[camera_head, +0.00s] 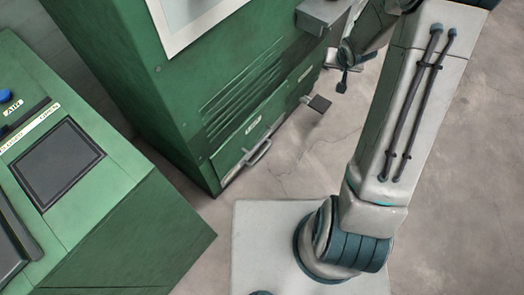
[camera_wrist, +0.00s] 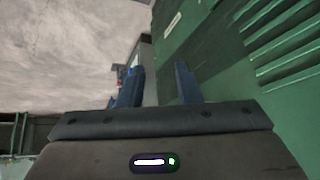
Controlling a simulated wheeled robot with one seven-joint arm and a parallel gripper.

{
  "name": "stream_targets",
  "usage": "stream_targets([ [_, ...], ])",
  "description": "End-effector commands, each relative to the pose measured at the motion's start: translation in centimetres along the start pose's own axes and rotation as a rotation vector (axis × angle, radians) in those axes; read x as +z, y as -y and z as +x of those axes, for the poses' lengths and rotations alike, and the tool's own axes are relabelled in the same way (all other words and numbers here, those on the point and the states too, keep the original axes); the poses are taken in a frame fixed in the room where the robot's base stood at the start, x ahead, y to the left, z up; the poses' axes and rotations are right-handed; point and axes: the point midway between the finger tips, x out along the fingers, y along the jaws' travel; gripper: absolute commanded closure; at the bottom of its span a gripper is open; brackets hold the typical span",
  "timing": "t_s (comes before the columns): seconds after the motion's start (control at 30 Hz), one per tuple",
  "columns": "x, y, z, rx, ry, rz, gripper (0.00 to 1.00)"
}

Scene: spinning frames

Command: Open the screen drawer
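The drawer front (camera_head: 275,128) is low on the green machine, below its slanted vent slots. It has a small white label and a pale bar handle (camera_head: 258,153), and looks shut. My gripper (camera_head: 344,82) is in the air to the right of the machine, apart from the handle in the head view. In the wrist view, its two blue fingers (camera_wrist: 158,86) stand apart with nothing seen between them. The green panel (camera_wrist: 215,65) is beside and beyond the right finger. A small white label (camera_wrist: 173,25) shows on it. I cannot make out the handle in the wrist view.
A green control console (camera_head: 75,170) stands at the left. Bare concrete floor (camera_head: 300,170) lies in front of the drawer.

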Motion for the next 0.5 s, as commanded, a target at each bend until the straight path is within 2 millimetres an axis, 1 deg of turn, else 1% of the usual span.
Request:
stream_targets([
  [0.03,1.6,-0.1,3.8,-0.03,0.0,0.013,0.7],
  [0.07,2.1,-0.1,5.3,-0.051,-0.005,0.021,0.7],
  [0.1,2.8,0.0,7.4,-0.079,-0.012,0.032,0.7],
  [0.17,4.1,0.2,10.4,-0.125,-0.018,0.052,0.7],
  [0.2,5.1,0.4,12.4,-0.158,-0.022,0.067,0.7],
  [0.27,6.6,0.6,15.3,-0.209,-0.026,0.092,0.7],
  [0.3,7.9,0.8,17.1,-0.245,-0.025,0.111,0.7],
  [0.37,9.8,1.2,19.8,-0.301,-0.025,0.142,0.7],
  [0.4,11.1,1.4,21.5,-0.34,-0.024,0.165,0.7],
  [0.47,13.3,1.9,23.9,-0.4,-0.018,0.202,0.7],
  [0.5,14.8,2.2,25.4,-0.441,-0.014,0.229,0.7],
])
